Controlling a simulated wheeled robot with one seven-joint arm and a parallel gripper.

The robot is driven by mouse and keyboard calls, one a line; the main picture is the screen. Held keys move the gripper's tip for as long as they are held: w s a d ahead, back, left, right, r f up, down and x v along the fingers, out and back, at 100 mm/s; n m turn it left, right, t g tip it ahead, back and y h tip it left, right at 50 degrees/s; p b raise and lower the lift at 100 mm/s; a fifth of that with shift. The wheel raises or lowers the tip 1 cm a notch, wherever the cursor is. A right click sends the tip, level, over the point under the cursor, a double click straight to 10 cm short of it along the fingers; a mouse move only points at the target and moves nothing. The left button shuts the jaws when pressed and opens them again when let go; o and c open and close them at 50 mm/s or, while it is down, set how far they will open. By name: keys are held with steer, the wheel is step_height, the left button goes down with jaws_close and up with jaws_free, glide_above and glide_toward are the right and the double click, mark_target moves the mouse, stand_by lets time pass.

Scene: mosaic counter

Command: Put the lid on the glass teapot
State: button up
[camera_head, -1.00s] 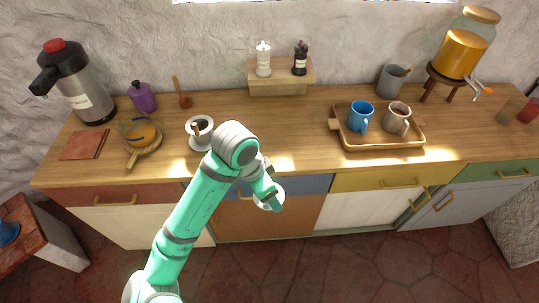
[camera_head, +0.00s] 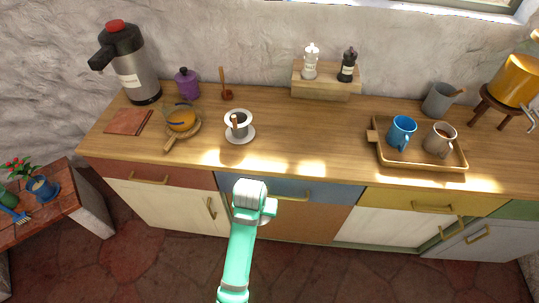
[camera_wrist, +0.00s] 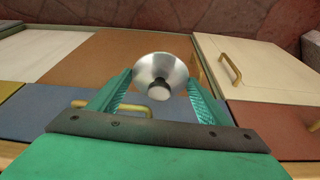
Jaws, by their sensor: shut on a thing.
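The glass teapot (camera_head: 181,119), with amber liquid inside, sits on a round wooden board with a handle at the left of the counter. Its top shows no lid. My gripper (camera_head: 262,210) is in front of the counter's drawers, to the right of the teapot and nearer the camera. In the wrist view, my gripper (camera_wrist: 158,84) is shut on the lid (camera_wrist: 150,66), a round silvery disc with a dark, pale-topped knob, held between the teal fingers. In the head view the lid is mostly hidden by my gripper.
A purple pot (camera_head: 187,83), a large flask (camera_head: 128,62) and a reddish-brown book (camera_head: 129,122) surround the teapot. A tray (camera_head: 424,163) with mugs is at right. The counter's middle is clear.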

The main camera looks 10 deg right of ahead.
steer(key=w+a+f+n+y, duration=0.1)
steer(key=w+a+f+n, duration=0.1)
steer(key=f, duration=0.4)
steer(key=shift+a+n, duration=0.5)
steer(key=shift+n, duration=0.5)
steer(key=shift+s+a, duration=0.15)
